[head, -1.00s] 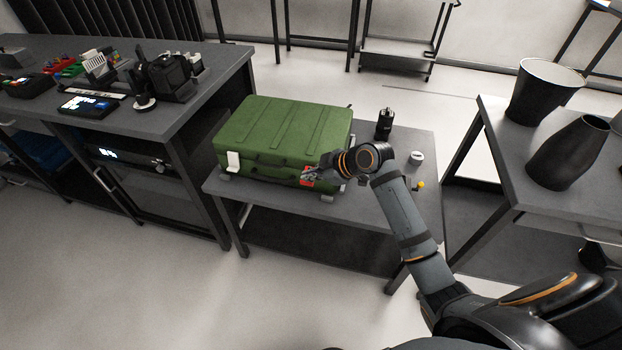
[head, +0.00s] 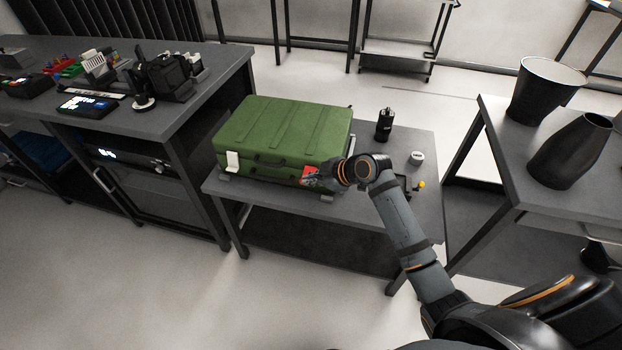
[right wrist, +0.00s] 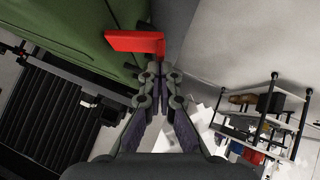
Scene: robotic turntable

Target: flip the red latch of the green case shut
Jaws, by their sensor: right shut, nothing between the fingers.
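The closed-lidded green case (head: 285,130) lies on a low grey table. The red latch (head: 310,171) is on its front side near the right corner. In the right wrist view the red latch (right wrist: 135,42) shows as a bent piece against the green case wall (right wrist: 60,30). My right gripper (head: 314,181) is shut and empty at the latch. Its fingertips (right wrist: 160,72) lie just below the latch in the wrist view; I cannot tell whether they touch it. The gripper hides part of the latch in the head view. My left gripper is not in view.
A white latch (head: 233,161) is on the case's front left. A black cylinder (head: 384,125) and a small grey-white round piece (head: 416,158) stand right of the case. A cluttered workbench (head: 150,115) is at left, and a table with dark vessels (head: 570,150) at right.

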